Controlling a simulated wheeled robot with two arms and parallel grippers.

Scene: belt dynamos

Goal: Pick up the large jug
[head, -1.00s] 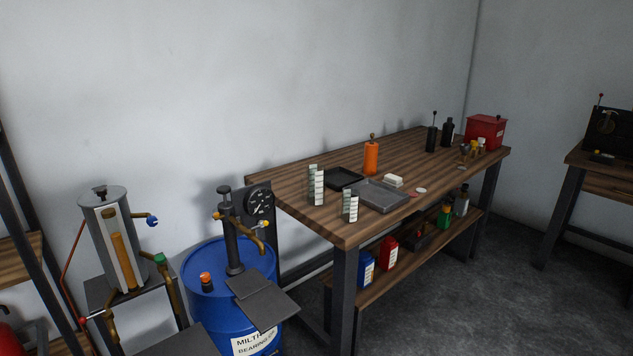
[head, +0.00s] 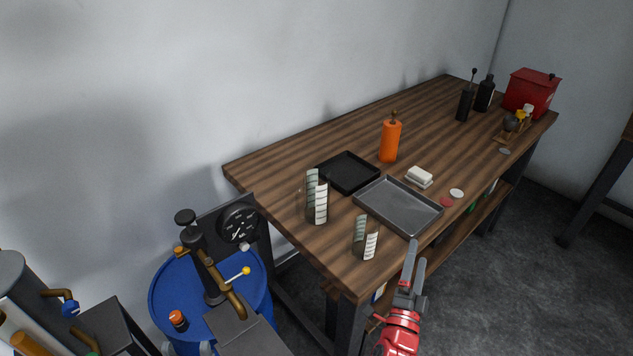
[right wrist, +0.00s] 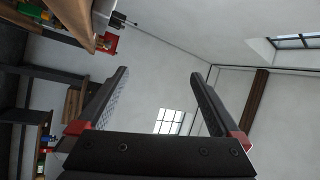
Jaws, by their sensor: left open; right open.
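The large jug appears to be the taller clear vessel with a white graduated scale (head: 316,198), upright near the workbench's left end. A smaller similar jug (head: 365,238) stands in front of it, nearer the front edge. My right gripper (head: 414,260) is at the bench's front edge, right of both jugs and apart from them. In the right wrist view its fingers (right wrist: 160,95) are spread with nothing between them. What seem to be my left gripper's fingertips (head: 186,349) just show at the bottom edge by the blue drum, empty; the rest is out of frame.
On the workbench (head: 285,185) are a black tray (head: 348,172), a grey metal tray (head: 398,205), an orange bottle (head: 390,141) and a white block (head: 419,177). A blue drum (head: 165,290) with a pump (head: 205,265) stands left. The bench's back middle is clear.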

